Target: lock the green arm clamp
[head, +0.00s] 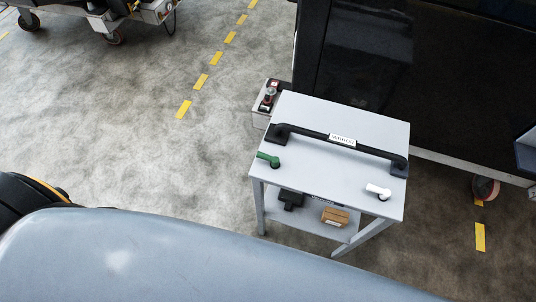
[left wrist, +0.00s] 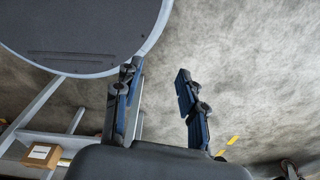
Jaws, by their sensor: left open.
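The green arm clamp (head: 268,159) is a small green lever on a round base at the left front of the grey trolley top (head: 325,125). Its handle points to the left. A white lever clamp (head: 379,191) sits at the right front of the same top. My left gripper (left wrist: 155,90) shows in the left wrist view with its two dark fingers apart and nothing between them, floor behind it. Neither clamp shows in that view. In the head view neither gripper can be made out. My right gripper is not in view.
A black handle bar (head: 335,138) spans the trolley top. A lower shelf holds a cardboard box (head: 335,217), also in the left wrist view (left wrist: 42,154). A box with red buttons (head: 269,97) adjoins the trolley's left. A black cabinet stands behind. Floor at left is free.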

